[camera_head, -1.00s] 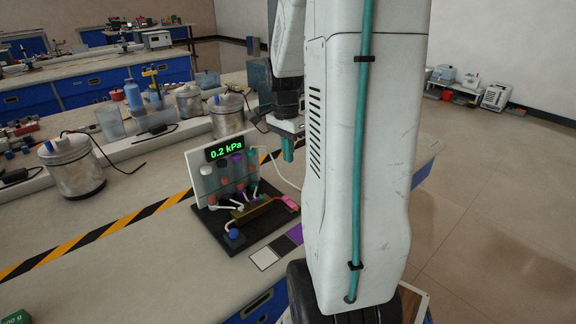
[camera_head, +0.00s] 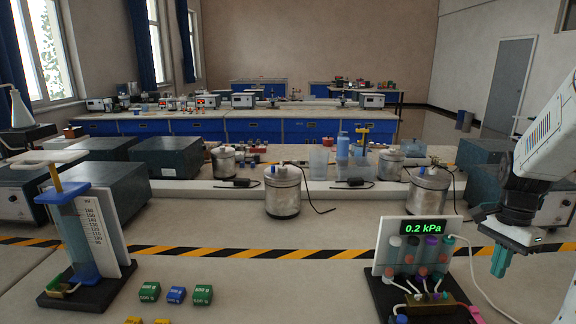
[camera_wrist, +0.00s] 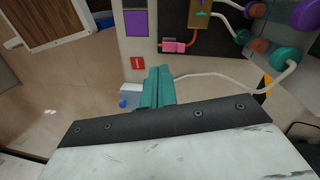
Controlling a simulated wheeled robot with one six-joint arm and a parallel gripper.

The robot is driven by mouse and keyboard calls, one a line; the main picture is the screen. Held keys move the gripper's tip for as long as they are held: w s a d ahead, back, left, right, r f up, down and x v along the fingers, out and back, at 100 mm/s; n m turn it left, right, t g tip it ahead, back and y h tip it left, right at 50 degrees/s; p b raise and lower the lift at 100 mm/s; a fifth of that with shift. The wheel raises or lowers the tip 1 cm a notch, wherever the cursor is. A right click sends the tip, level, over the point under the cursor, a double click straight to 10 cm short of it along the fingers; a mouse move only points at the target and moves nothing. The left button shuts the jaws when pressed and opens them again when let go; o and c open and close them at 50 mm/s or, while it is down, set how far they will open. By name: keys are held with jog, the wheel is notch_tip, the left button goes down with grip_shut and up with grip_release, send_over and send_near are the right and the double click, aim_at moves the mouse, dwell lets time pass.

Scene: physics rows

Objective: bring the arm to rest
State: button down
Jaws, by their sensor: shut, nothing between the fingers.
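My gripper (camera_head: 502,262) hangs at the right of the head view, with its teal fingers pointing down. The fingers are together and empty. In the wrist view the closed teal fingers (camera_wrist: 157,88) show above the dark mounting edge. My white arm (camera_head: 548,140) comes in from the right edge. The gripper is just right of the pressure panel (camera_head: 418,243), which reads 0.2 kPa, and looks apart from it.
A black base with coloured knobs, white tubes and a brass block (camera_head: 432,299) stands below the panel. A white tube (camera_head: 474,262) runs close to the gripper. A blue-topped measuring cylinder (camera_head: 78,235), small weights (camera_head: 176,295) and metal canisters (camera_head: 283,192) stand leftward. The bench middle is clear.

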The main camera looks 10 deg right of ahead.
jog(key=s+a+r+n+t, duration=0.1)
jog(key=s+a+r+n, duration=0.2)
jog(key=a+n, duration=0.3)
jog(key=s+a+r+n+t, duration=0.1)
jog(key=s+a+r+n, duration=0.2)
jog(key=a, duration=1)
jog(key=s+a+r+n, duration=0.3)
jog(key=s+a+n, duration=0.1)
jog(key=a+n, duration=0.5)
jog(key=shift+s+a+r+t+h, duration=0.2)
jog(key=shift+a+r+t+h, duration=0.1)
jog(key=shift+t+h, duration=0.1)
